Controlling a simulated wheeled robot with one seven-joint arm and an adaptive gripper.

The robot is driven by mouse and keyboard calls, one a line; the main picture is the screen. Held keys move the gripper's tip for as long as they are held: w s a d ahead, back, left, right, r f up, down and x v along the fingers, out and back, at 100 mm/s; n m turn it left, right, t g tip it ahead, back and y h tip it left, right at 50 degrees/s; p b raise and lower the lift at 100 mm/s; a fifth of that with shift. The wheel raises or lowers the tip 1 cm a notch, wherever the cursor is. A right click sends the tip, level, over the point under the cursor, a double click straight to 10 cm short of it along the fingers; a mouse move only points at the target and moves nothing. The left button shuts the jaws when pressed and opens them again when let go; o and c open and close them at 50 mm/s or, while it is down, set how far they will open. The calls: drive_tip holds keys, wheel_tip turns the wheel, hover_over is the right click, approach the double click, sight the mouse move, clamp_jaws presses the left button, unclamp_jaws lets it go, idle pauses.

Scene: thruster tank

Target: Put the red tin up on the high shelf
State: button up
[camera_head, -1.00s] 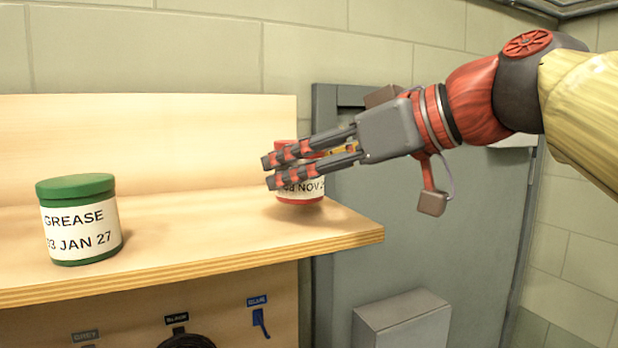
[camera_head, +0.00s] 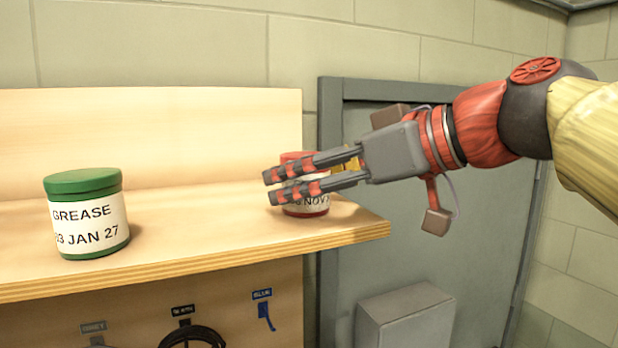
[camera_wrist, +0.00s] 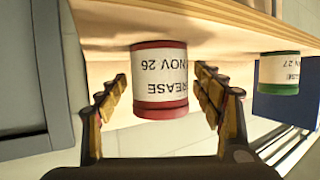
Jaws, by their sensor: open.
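The red tin (camera_head: 306,207) stands on the wooden shelf (camera_head: 200,262) near its right end, with a white label partly reading NOV. My gripper (camera_head: 268,187) reaches in from the right, in front of the tin, and its fingers hide much of the tin's middle. In the wrist view the red tin (camera_wrist: 160,85) shows upside down between the two spread fingers of my gripper (camera_wrist: 165,88). Gaps show on both sides of the tin there, so the gripper is open. I cannot tell whether a finger touches it.
A green grease tin (camera_head: 88,215) stands on the left part of the same shelf, clear of my gripper. A grey door (camera_head: 440,240) is behind my arm, with a grey box (camera_head: 405,318) low before it. Hooks and labels hang below the shelf.

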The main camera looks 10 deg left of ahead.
drive_tip(key=shift+r, duration=0.15)
drive_tip(key=shift+s+d+r, duration=0.1)
drive_tip(key=shift+d, duration=0.15)
drive_tip(key=b+v, duration=0.3)
drive_tip(key=v, duration=0.8)
drive_tip(key=shift+d, duration=0.15)
drive_tip(key=shift+s+r, duration=0.15)
